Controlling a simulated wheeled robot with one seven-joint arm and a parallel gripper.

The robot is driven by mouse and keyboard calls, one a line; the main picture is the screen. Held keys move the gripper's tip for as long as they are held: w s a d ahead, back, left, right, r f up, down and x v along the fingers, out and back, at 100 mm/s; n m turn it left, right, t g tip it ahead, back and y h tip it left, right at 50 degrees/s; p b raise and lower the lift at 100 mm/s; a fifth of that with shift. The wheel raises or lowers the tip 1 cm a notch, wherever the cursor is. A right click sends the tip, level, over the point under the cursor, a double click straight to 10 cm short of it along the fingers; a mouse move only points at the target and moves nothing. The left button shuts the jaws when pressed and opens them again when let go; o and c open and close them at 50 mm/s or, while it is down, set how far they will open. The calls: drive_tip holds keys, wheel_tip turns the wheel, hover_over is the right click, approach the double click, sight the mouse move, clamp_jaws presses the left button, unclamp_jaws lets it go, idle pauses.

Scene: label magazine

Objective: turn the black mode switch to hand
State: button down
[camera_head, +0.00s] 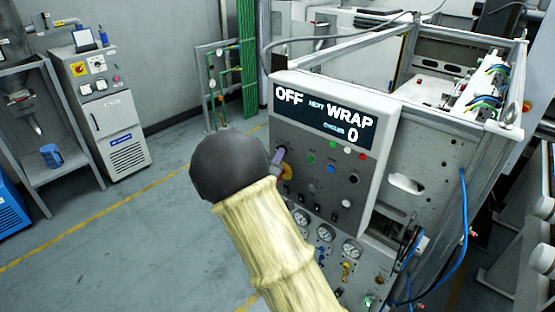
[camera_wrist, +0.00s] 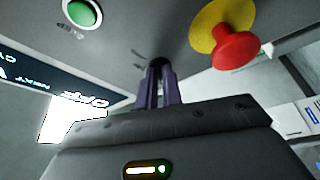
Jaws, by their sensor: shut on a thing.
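The black mode switch (camera_wrist: 156,63) sits on the grey panel in the wrist view, between the purple fingertips of my gripper (camera_wrist: 157,82). My gripper is shut on it. In the head view the purple fingers of my gripper (camera_head: 277,158) reach the left edge of the control panel (camera_head: 325,165), and the switch is mostly hidden there. The display (camera_head: 323,117) above reads OFF, NEXT WRAP and CYCLES 0. My arm, with a dark round joint and a cream sleeve, covers part of the panel's lower left.
A red mushroom button (camera_wrist: 236,50) on a yellow disc is close beside my fingers. A green button (camera_wrist: 84,12) is on the other side. Gauges (camera_head: 325,233) and valves are below the panel. A blue hose (camera_head: 463,215) hangs at the right.

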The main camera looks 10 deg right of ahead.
drive_tip(key=shift+f, duration=0.25)
drive_tip(key=m+b, duration=0.1)
drive_tip(key=b, duration=0.1)
drive_tip(key=m+h+b, duration=0.1)
drive_tip(key=m+b, duration=0.1)
drive_tip(key=shift+w+a+f+b, duration=0.1)
drive_tip(key=shift+f+b, duration=0.2)
drive_tip(key=shift+b, duration=0.05)
drive_tip(key=m+h+b, duration=0.1)
drive_tip(key=m+b, duration=0.2)
drive_tip(key=shift+f+h+b, duration=0.15)
drive_tip(key=shift+h+b, duration=0.15)
drive_tip(key=shift+b, duration=0.1)
drive_tip(key=m+h+b, duration=0.1)
drive_tip(key=m+b, duration=0.2)
drive_tip(key=shift+w+a, duration=0.1)
drive_tip(key=shift+w, duration=0.05)
drive_tip(key=shift+r+m+g+h+b, duration=0.2)
drive_tip(key=shift+m+g+h+b, duration=0.35)
drive_tip(key=shift+m+b, duration=0.4)
drive_tip(key=c, duration=1.6)
unclamp_jaws()
drive_tip(key=shift+r, duration=0.1)
drive_tip(key=shift+o, duration=0.2)
